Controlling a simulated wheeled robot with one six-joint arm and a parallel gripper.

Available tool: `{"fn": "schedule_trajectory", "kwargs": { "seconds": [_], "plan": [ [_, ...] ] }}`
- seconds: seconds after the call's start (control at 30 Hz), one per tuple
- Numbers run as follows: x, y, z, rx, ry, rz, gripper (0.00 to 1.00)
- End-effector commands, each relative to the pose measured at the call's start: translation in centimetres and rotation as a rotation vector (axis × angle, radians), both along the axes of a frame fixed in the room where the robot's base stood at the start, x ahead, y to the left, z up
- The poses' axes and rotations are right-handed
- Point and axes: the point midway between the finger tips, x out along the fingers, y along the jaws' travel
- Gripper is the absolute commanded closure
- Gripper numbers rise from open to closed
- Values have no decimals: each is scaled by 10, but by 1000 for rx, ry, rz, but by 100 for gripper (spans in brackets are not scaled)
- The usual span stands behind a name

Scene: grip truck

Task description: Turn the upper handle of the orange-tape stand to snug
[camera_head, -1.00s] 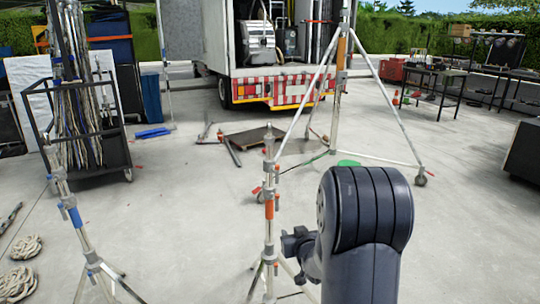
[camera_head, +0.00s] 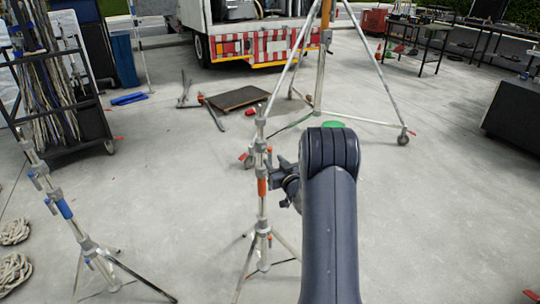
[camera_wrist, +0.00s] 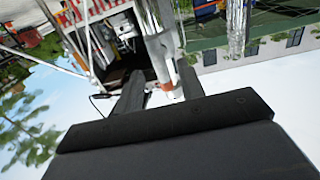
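The orange-tape stand (camera_head: 262,222) is a thin silver pole on spread legs, upright in the middle of the head view. Its orange tape (camera_head: 262,187) is at mid-height, with metal collars above it. The small upper handle cannot be clearly made out among these collars. My gripper (camera_head: 279,172) is just right of the pole, at about collar height, partly hidden by my arm. In the wrist view its two dark fingers (camera_wrist: 160,88) are apart, with the silver pole and an orange band (camera_wrist: 168,86) showing in the gap. I cannot tell whether they touch.
A blue-tape stand (camera_head: 64,208) stands to the left. Behind are a large wheeled tripod stand (camera_head: 320,75), a dark board (camera_head: 238,98) on the floor and a truck (camera_head: 260,45). A cable cart (camera_head: 75,100) is at the far left. The floor to the right is open.

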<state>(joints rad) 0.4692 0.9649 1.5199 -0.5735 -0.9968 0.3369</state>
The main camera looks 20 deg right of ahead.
Motion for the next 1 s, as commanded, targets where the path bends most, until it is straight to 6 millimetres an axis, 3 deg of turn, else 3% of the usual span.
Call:
{"fn": "schedule_trajectory", "kwargs": {
  "seconds": [0.1, 0.3, 0.67, 1.0],
  "plan": [
    [18, 1, 1, 0, 0, 2, 63],
    [35, 1, 0, 1, 1, 0, 63],
    [39, 1, 0, 1, 1, 0, 63],
    [39, 0, 0, 1, 1, 0, 89]
  ]
}}
